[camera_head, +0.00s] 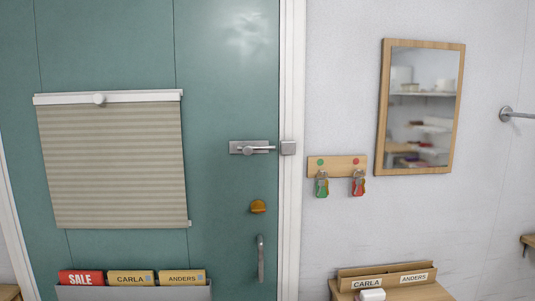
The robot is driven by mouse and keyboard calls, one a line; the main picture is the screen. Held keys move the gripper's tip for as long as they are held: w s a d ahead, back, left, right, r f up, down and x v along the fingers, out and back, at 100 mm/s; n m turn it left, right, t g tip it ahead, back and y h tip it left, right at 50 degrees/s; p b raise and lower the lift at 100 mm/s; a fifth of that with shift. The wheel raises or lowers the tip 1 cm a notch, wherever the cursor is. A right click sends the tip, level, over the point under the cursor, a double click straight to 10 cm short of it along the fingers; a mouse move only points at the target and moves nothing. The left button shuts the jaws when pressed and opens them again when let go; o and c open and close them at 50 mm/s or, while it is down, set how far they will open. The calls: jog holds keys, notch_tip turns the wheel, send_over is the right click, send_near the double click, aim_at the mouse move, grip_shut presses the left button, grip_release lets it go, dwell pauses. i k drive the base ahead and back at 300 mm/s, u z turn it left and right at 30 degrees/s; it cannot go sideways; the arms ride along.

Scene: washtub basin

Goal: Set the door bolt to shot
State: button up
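The door bolt (252,147) is a grey metal slide bolt on a plate near the right edge of the green door (215,60). Its rod lies level, with a small round knob near its middle. The rod's right tip seems to end just short of the square metal keeper (288,148) on the white door frame; the gap is too small to be sure. My gripper is not in view.
A pleated blind (112,165) and a folder holder (130,293) are on the door. Right of the frame hang a key rack (337,161) and a wood-framed mirror (379,110).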

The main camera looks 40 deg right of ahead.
aim_at(247, 149)
jog(key=z, duration=1.15)
jog(key=k, duration=0.5)
jog(key=z, duration=0.1)
jog(key=i, duration=0.25)
